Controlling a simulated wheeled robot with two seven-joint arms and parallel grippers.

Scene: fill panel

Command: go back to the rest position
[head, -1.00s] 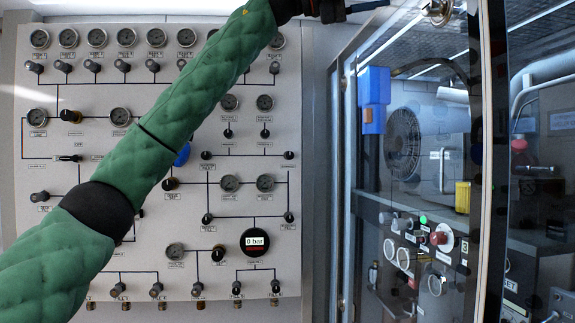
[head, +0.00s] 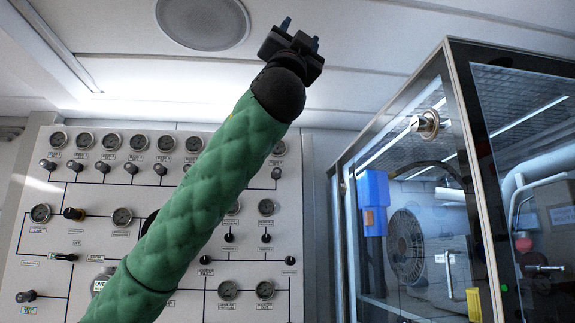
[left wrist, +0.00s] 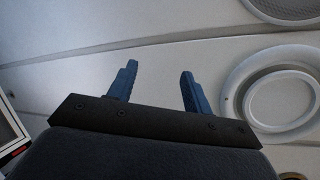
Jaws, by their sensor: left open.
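My left gripper (head: 301,33) is raised high in front of the ceiling, above the top edge of the panel. In the left wrist view its two blue fingers (left wrist: 156,88) stand apart with nothing between them. My right gripper is in neither view.
A glass-fronted cabinet (head: 462,110) with a round latch (head: 426,124) stands on the right, with a blue box (head: 374,200) and a fan inside. The ceiling holds a round fixture (head: 203,18). Open space surrounds the gripper.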

